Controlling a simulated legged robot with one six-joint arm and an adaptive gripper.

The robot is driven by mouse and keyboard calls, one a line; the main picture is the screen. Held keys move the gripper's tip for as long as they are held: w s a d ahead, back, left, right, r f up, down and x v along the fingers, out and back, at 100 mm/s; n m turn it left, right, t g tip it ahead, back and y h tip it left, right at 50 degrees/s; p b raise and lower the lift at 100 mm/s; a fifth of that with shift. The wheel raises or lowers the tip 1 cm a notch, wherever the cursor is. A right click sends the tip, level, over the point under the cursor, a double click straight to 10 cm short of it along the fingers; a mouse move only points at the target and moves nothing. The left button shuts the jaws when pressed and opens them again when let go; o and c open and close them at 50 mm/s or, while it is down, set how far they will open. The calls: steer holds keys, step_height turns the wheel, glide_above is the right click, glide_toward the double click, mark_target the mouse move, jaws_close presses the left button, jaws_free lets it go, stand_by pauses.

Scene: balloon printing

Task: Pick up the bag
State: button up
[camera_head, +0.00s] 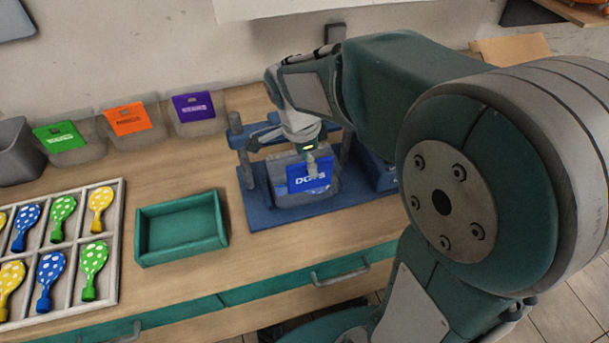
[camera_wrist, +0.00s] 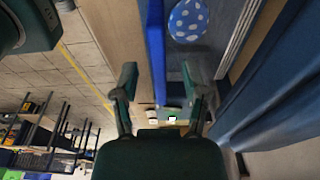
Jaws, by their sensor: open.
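The bag (camera_head: 295,195) is clear, with a blue label (camera_head: 310,174) on its front. It stands on the blue machine (camera_head: 263,206) right of the green tray. In the wrist view the blue label (camera_wrist: 156,50) shows edge-on as a strip, with a blue balloon with white dots (camera_wrist: 188,20) beside it. My gripper (camera_wrist: 161,84) is open, with its fingers on either side of the label strip's line. In the head view my gripper (camera_head: 285,150) is above the bag, with one finger in front of the label. I cannot tell whether the fingers touch it.
An empty green tray (camera_head: 141,240) sits left of the machine. A divided tray (camera_head: 113,240) of dotted balloons lies further left. Clear bins with green (camera_head: 60,136), orange (camera_head: 129,119) and purple (camera_head: 193,106) labels line the wall. Bare tabletop surrounds the green tray.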

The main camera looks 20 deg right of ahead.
steer(key=shift+d+f, duration=0.15)
steer(key=shift+f, duration=0.6)
steer(key=shift+d+f, duration=0.1)
steer(key=shift+f, duration=0.6)
jaws_close()
